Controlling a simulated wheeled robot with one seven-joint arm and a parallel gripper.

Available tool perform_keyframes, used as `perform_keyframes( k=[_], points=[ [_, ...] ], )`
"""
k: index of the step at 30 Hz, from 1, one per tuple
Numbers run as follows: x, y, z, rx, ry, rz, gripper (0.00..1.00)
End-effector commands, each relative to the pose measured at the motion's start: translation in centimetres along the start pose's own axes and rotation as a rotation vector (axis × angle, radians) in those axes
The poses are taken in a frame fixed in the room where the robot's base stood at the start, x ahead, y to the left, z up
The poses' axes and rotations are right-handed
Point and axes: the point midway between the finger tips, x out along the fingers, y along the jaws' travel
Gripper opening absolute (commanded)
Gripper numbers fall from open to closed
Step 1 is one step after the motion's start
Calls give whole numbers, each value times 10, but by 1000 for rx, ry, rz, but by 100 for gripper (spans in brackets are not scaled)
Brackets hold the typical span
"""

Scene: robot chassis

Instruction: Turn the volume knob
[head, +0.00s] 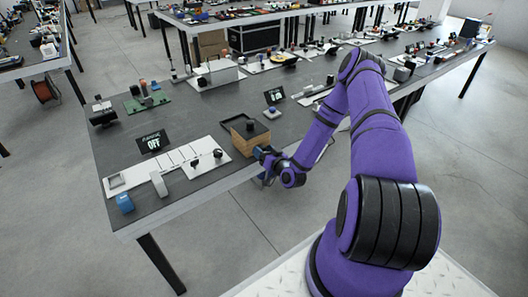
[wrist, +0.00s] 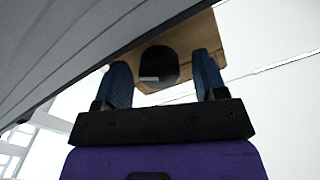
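A small wooden box (head: 243,146) with a dark top stands near the front edge of the table. In the wrist view its wooden face (wrist: 205,35) carries a round black knob (wrist: 158,64) with a small pale mark. My gripper (head: 262,154) is low at the box's front right side. In the wrist view its two blue fingers (wrist: 159,64) are spread wide, one on each side of the knob, with visible gaps. I cannot tell whether the fingertips reach past the knob's face. In the head view this knob is hidden.
The dark table (head: 205,110) holds a white panel of controls (head: 175,170) left of the box and a display reading OFF (head: 153,142). A second display (head: 274,96) and white boards stand behind. The table's underside or edge (wrist: 60,50) fills the wrist view's upper left.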

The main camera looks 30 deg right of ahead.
Motion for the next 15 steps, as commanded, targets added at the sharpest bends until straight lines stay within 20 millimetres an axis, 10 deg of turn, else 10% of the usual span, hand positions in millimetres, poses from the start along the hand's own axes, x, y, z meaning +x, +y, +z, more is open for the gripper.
perform_keyframes(
  k=[15],
  points=[
    [-38, 1, 0, 0, -1, 2, 65]
  ],
)
